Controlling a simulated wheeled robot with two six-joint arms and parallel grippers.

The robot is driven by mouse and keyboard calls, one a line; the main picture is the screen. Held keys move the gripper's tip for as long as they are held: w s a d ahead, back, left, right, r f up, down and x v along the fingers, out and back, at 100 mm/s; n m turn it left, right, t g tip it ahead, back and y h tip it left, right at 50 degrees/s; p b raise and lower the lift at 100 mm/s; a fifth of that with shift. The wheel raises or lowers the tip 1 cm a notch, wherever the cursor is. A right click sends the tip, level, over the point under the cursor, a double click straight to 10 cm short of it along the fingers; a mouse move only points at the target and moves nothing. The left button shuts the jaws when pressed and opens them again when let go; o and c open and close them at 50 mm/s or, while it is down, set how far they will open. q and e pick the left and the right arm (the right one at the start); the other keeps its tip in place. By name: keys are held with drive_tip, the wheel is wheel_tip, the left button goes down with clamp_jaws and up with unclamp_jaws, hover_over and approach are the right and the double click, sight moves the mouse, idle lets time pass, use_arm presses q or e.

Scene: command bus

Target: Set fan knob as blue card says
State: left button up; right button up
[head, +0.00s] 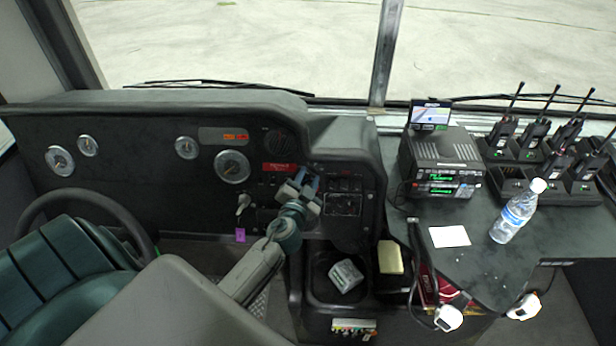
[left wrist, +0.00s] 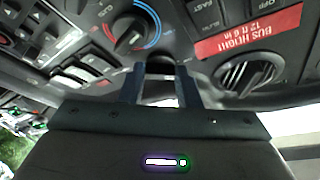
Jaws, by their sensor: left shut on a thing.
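My left gripper (head: 308,182) is at the dashboard's control panel, below and right of the red label. In the left wrist view its two blue-grey fingers (left wrist: 161,88) are shut on a dark knob (left wrist: 160,68), which I take for the fan knob. The fingers hide most of it, and I cannot read its setting. A knob with a blue and red arc (left wrist: 130,38) is beside it on the left. A dark ridged round part (left wrist: 246,76) is on the right. I see no blue card. My right gripper is not in view.
A red "BUS HEIGHT" label (left wrist: 248,32) is near the fingers. Rocker switches (left wrist: 78,77) are on the left. In the head view, a purple tag (head: 240,235) hangs under the dash. A white card (head: 449,237) and a bottle (head: 512,216) are on the right counter, with several radios behind.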

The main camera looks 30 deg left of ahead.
use_arm(q)
drive_tip(key=m+h+p, duration=0.1)
drive_tip(key=m+p, duration=0.1)
drive_tip(key=p, duration=0.1)
drive_tip(key=m+g+h+p, duration=0.1)
drive_tip(key=m+p, duration=0.2)
drive_tip(key=p, duration=0.1)
drive_tip(key=r+m+p, duration=0.1)
drive_tip(key=m+p, duration=0.1)
drive_tip(key=p, duration=0.1)
drive_tip(key=shift+a+m+h, duration=0.2)
drive_tip(key=shift+m+h, duration=0.1)
drive_tip(key=shift+h, duration=0.1)
drive_tip(key=shift+f+m+g+p, duration=0.3)
drive_tip(key=shift+m+g+p, duration=0.15)
drive_tip(key=shift+p, duration=0.6)
